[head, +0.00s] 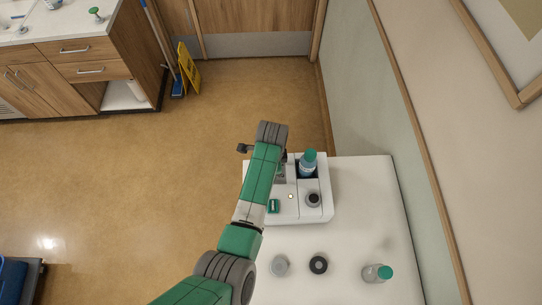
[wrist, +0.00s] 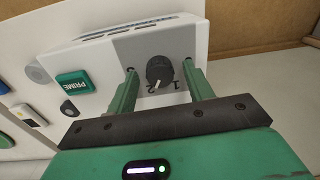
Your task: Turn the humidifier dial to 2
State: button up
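The humidifier dial (wrist: 158,70) is a dark round knob on a grey panel of the white humidifier unit (wrist: 92,52). Numbers 1, 2 and part of a 3 are printed around its near side. Its white pointer mark points toward the camera, close to the 2 and slightly on the side of the 1. My gripper (wrist: 160,77) is open, with one green finger on each side of the dial and visible gaps between. In the head view my arm hides the gripper and the dial; the white unit (head: 317,212) shows beside it.
A green PRIME button (wrist: 74,84) and other buttons lie left of the dial. In the head view, a teal-capped bottle (head: 308,163) stands in the unit. A grey disc (head: 280,265), a dark ring (head: 318,264) and a capped jar (head: 377,273) are on the white table (head: 365,195).

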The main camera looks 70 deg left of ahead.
jog(key=r, duration=0.7)
jog(key=shift+s+d+r, duration=0.1)
jog(key=shift+d+r, duration=0.1)
jog(key=shift+r, duration=0.2)
